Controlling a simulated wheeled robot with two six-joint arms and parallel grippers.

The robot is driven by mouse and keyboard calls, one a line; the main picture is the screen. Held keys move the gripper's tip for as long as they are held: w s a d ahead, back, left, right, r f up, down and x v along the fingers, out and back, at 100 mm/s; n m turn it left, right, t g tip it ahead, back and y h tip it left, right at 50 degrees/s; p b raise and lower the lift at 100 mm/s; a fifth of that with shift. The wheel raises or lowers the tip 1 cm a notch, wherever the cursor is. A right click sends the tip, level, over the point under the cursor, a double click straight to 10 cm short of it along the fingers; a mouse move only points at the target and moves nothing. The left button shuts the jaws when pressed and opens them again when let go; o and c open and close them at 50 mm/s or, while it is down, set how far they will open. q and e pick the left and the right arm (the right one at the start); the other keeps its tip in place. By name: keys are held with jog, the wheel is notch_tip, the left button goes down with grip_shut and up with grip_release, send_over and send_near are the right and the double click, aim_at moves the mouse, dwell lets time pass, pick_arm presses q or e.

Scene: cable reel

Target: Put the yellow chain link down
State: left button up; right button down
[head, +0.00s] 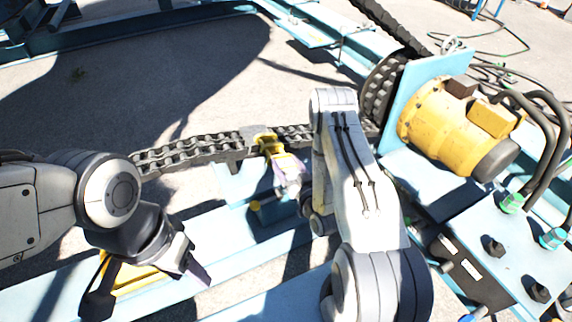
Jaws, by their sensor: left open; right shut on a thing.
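The yellow chain link (270,145) is at the chain (190,152), beside a grey block in the chain line. My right gripper (288,168) is shut on the link, coming from the right; my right forearm hides part of its wrist. I cannot tell whether the link touches the chain. My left gripper (150,285) is open at the lower left, over a yellow object (136,277) on the blue beam, which it partly hides. I cannot tell what that object is.
A blue frame (240,240) runs below the chain. A sprocket (382,88) and a yellow motor (455,125) with black hoses stand at the right. A valve block (500,255) is at the lower right. Concrete ground lies open beyond the chain.

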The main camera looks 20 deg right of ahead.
jog(key=shift+r, duration=0.35)
jog(key=shift+w+a+r+y, duration=0.1)
jog(key=shift+r+y, duration=0.05)
jog(key=shift+y, duration=0.15)
jog(key=s+a+r+n+g+y, duration=0.7)
jog(key=n+y, duration=0.3)
jog(key=y, duration=0.3)
notch_tip(320, 180, up, 10)
jog(key=s+m+t+h+p, duration=0.1)
jog(key=m+t+h+p, duration=0.3)
jog(key=p, duration=1.1)
jog(key=shift+m+t+h+p, duration=0.3)
jog(key=shift+t+h+p, duration=0.1)
jog(key=shift+h, duration=0.3)
jog(key=shift+s, duration=0.1)
